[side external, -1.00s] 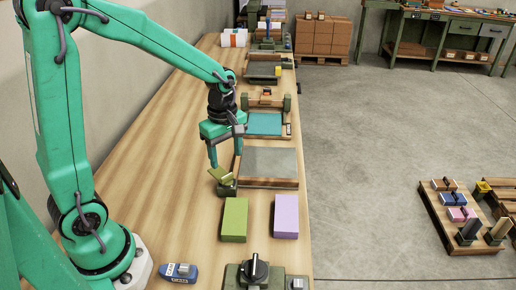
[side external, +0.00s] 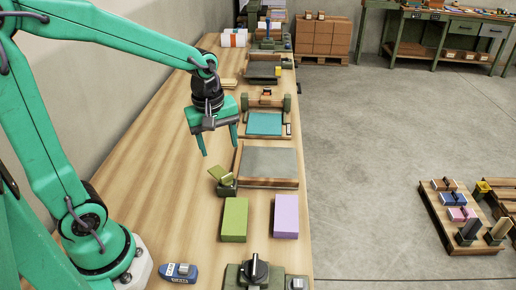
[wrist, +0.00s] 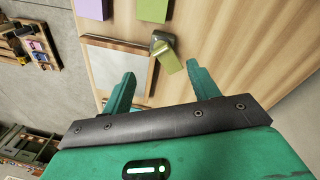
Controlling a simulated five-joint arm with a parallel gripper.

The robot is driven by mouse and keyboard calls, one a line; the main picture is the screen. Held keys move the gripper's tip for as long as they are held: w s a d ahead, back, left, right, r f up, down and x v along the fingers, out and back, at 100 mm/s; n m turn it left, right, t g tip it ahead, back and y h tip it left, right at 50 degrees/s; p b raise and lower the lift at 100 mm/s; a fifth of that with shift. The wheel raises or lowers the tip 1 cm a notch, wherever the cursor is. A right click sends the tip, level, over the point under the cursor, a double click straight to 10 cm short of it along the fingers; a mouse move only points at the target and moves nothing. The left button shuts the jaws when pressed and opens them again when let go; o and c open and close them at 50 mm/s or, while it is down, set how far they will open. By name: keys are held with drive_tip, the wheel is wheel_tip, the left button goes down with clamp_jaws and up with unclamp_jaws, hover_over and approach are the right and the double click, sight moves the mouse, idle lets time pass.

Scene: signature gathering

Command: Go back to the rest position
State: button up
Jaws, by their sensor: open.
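My green gripper (side external: 219,142) is open and empty, raised above the wooden workbench (side external: 140,165). Its two fingers point down and are spread wide. In the wrist view my gripper (wrist: 160,85) also shows its fingers apart with nothing between them. A small dark green holder (side external: 227,189) with an olive piece (side external: 219,173) tilted in it stands below the gripper. The holder and olive piece show beyond the fingertips in the wrist view (wrist: 168,58).
A grey panel in a wooden frame (side external: 268,162) lies right of the gripper. A green block (side external: 234,219) and a lilac block (side external: 286,216) lie nearer. A teal-topped station (side external: 265,124) stands behind. A blue tool (side external: 179,272) lies near my base. The bench's left middle is clear.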

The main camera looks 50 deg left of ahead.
drive_tip(key=s+d+r+m+t, duration=0.2)
drive_tip(key=s+r+m+t, duration=0.2)
drive_tip(key=s+r+m, duration=0.3)
drive_tip(key=s+m, duration=0.3)
drive_tip(key=m, duration=0.4)
drive_tip(key=shift+s+d+r, duration=0.15)
drive_tip(key=shift+s+r, duration=0.05)
